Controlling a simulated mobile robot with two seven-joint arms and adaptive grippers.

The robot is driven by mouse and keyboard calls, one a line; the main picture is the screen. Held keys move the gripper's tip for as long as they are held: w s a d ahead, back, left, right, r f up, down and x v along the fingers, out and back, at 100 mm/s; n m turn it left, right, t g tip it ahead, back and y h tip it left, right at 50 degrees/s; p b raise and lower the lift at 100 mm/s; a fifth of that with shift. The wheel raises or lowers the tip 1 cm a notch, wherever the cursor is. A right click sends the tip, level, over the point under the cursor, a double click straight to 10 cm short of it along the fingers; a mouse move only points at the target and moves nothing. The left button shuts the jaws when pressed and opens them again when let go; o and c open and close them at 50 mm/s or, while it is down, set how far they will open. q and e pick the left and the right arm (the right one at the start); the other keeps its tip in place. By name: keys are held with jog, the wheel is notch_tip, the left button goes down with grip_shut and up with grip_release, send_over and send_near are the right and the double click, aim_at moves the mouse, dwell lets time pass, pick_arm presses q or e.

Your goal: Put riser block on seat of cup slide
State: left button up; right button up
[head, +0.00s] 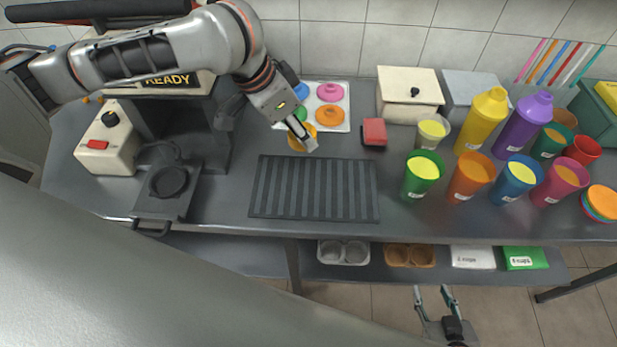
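The cup slide (185,205) is a dark plate with a round seat (171,181) and a front handle, at the foot of the press on the left. The seat looks empty. A small red block (374,131), which may be the riser block, stands on the counter behind the ribbed mat. My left gripper (303,137) reaches over the counter, left of the red block and apart from it. A yellow-orange round piece shows behind its fingers; I cannot tell whether they grip it. My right gripper (436,299) is open and empty, low in front of the counter.
The dark ribbed mat (314,188) lies bare mid-counter. Behind it is a white tray (342,127) of coloured round pieces. Several filled cups and two bottles, one yellow (481,120), crowd the right. A control box (107,146) stands left. A shelf (378,270) runs below.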

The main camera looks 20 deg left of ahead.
pick_arm(q)
notch_tip(320, 180, down, 12)
jog(key=shift+r+b, duration=0.1)
jog(key=shift+b, duration=1.15)
jog(key=shift+f, duration=0.7)
notch_tip(320, 180, down, 4)
jog(key=shift+r+b, duration=0.1)
jog(key=shift+b, duration=0.55)
jog(key=shift+r, duration=0.1)
pick_arm(e)
jog(key=f, duration=0.1)
jog(key=a+f, duration=0.1)
jog(key=shift+w+a+f+y, duration=0.1)
jog(key=shift+w+f+y, duration=0.2)
jog(key=shift+r, duration=0.15)
pick_arm(q)
jog(key=o, duration=1.1)
pick_arm(e)
jog(key=shift+w+r, duration=0.1)
jog(key=shift+r, duration=0.05)
